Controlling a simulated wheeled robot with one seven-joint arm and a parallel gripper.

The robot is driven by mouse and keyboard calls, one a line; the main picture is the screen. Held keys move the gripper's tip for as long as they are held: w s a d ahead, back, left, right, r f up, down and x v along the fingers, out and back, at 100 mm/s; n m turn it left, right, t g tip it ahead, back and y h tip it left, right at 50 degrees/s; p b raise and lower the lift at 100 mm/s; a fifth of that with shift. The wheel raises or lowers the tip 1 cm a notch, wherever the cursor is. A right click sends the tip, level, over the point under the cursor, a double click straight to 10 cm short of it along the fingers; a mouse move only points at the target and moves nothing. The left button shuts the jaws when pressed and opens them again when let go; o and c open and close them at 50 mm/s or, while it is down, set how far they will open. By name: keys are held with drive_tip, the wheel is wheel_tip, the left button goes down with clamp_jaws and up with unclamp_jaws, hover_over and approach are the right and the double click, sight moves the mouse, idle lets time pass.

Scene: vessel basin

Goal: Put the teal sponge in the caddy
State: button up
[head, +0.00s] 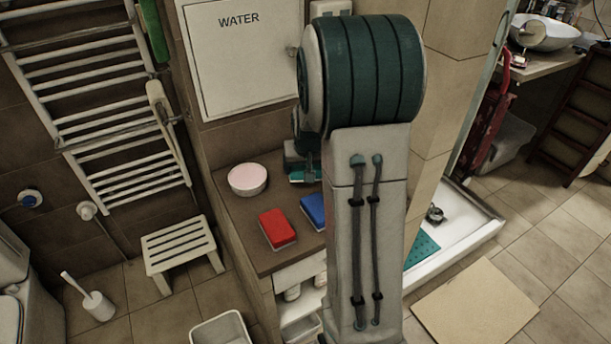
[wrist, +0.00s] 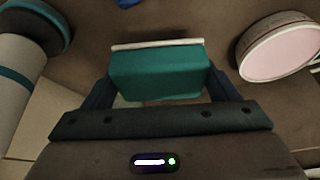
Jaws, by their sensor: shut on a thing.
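The teal sponge (wrist: 160,72) is held between the two fingers of my gripper (wrist: 160,84) in the wrist view, with a pale layer along its far edge. In the head view my gripper (head: 301,168) is partly hidden behind my arm, and a bit of the teal sponge (head: 298,178) shows under it, over the back of the brown counter. I cannot tell whether the sponge touches the counter. No container is clearly the caddy; an open white bin (head: 222,330) stands low at the bottom edge.
A round pink-topped dish (head: 248,179) is left of my gripper, also in the wrist view (wrist: 280,50). A red sponge (head: 277,228) and a blue sponge (head: 314,210) lie on the counter (head: 235,212). The WATER panel (head: 240,55) and wall are behind.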

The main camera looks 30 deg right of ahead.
sight(306, 186)
drive_tip(key=shift+w+f, duration=0.1)
drive_tip(key=shift+w, duration=0.05)
drive_tip(key=shift+f, duration=2)
drive_tip(key=shift+f, duration=0.15)
drive_tip(key=o, duration=1.1)
drive_tip(key=shift+c, duration=0.2)
